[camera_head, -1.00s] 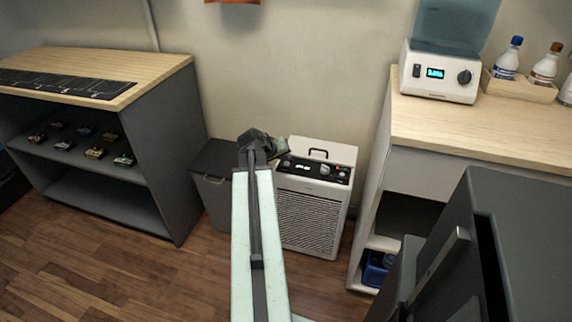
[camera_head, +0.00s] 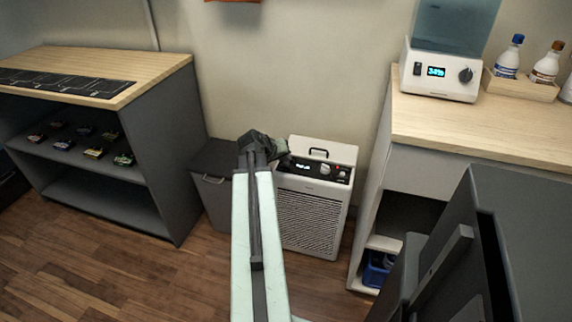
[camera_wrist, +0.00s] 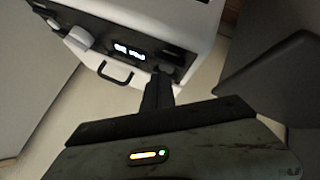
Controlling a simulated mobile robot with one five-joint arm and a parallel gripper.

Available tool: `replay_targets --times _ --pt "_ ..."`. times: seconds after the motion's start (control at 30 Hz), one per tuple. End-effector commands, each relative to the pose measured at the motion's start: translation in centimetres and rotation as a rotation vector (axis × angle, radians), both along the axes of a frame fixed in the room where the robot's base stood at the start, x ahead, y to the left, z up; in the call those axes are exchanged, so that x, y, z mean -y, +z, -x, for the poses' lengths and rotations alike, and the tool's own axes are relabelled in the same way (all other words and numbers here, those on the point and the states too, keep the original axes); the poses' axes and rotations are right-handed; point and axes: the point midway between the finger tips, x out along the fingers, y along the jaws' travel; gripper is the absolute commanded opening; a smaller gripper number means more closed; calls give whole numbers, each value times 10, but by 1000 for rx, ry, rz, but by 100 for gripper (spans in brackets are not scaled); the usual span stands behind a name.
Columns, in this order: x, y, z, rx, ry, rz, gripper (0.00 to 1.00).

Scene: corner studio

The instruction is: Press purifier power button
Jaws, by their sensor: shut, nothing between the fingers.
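The white air purifier (camera_head: 310,210) stands on the floor against the wall, with a dark control panel along its top front edge. The panel has a lit display (camera_head: 302,166), a knob and a small red mark at its right end. My gripper (camera_head: 284,156) is at the panel's left end and hides part of it. In the wrist view the purifier (camera_wrist: 160,15) appears turned around, with its lit display (camera_wrist: 130,50) and carry handle (camera_wrist: 115,76). My gripper (camera_wrist: 161,76) is shut and empty, its tips at the panel beside the display. I cannot tell whether they touch a button.
A grey bin (camera_head: 212,185) stands just left of the purifier. A shelf unit (camera_head: 160,150) is further left. A wood-topped counter (camera_head: 480,125) with a dispenser (camera_head: 440,75) and bottles is at the right. A dark cabinet (camera_head: 530,240) fills the lower right.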

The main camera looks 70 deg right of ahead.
Motion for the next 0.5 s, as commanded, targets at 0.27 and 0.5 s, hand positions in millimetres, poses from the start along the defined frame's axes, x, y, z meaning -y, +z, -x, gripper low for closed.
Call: replay_targets --times 0.27,0.5 --pt "0 -2 0 0 0 0 0" --pt "0 9 0 0 0 0 0"
